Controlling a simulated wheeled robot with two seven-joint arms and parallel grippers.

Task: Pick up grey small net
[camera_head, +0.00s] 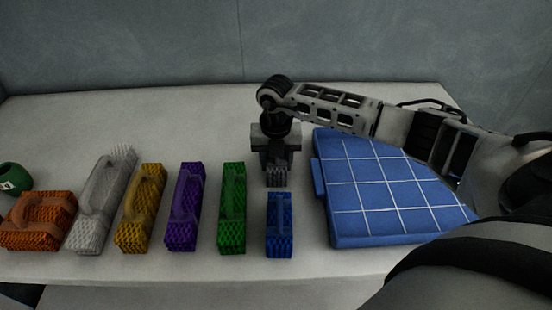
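Several net blocks with handles stand in a row on the white table. A long light grey net (105,203) is second from the left. A small grey ribbed piece (276,178) shows directly below my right gripper (276,160), just behind the short blue net (279,226). It may be a small grey net or part of the gripper; I cannot tell. My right gripper points down there and its body hides most of the spot. Whether its fingers are open or shut is not visible. My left gripper is not in view.
Orange (40,222), yellow (141,210), purple (185,207) and green (232,208) nets stand in the row. A blue gridded tray (385,190) lies on the right, under my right arm. A green round object (14,178) is at the left edge. The table's back left is clear.

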